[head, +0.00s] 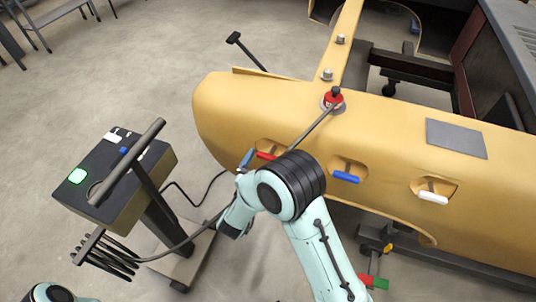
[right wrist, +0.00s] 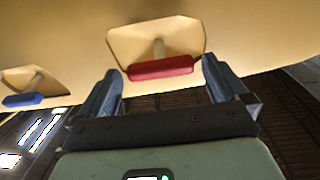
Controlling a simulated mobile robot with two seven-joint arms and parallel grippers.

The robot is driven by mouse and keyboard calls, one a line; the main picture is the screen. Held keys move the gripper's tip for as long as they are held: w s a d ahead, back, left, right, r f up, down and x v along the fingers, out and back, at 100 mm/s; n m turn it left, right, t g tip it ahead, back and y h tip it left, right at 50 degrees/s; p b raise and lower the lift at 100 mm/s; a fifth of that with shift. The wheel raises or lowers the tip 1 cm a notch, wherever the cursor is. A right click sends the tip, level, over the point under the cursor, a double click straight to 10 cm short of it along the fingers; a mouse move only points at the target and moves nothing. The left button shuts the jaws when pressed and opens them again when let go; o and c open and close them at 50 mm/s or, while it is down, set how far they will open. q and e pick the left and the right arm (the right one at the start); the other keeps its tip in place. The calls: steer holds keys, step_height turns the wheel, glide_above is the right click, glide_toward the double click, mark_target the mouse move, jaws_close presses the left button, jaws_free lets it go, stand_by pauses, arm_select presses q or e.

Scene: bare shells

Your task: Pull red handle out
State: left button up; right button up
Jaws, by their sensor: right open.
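The red handle (head: 265,156) is a short bar on a stem in a recess of the yellow shell (head: 225,110). In the head view it is partly hidden by my right arm. In the right wrist view the red handle (right wrist: 160,68) sits between the two fingertips of my right gripper (right wrist: 161,72). The fingers are open, one at each end of the bar, with a visible gap on the left. My right gripper (head: 246,159) shows in the head view as one blue-grey finger beside the handle. My left gripper is not in view; only a bit of the left arm shows.
A blue handle (head: 346,177) and a white handle (head: 433,197) sit in recesses to the right. A red-based knob with a rod (head: 333,100) stands on the shell. A dark console cart (head: 120,175) stands at left. The floor (head: 150,70) behind it is mostly clear.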

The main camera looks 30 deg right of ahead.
steer(key=shift+x, duration=1.1)
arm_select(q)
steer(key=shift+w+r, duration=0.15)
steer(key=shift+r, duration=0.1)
arm_select(e)
steer(key=c, duration=1.3)
steer(key=shift+a, duration=0.25)
steer(key=shift+v, duration=0.95)
steer(key=shift+s+a+r, duration=0.1)
steer(key=shift+s+r, duration=0.1)
steer(key=shift+s, duration=0.05)
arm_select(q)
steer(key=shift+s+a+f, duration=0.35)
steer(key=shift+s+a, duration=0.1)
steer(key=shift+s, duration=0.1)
arm_select(e)
steer(key=shift+w, duration=0.1)
steer(key=o, duration=1.3)
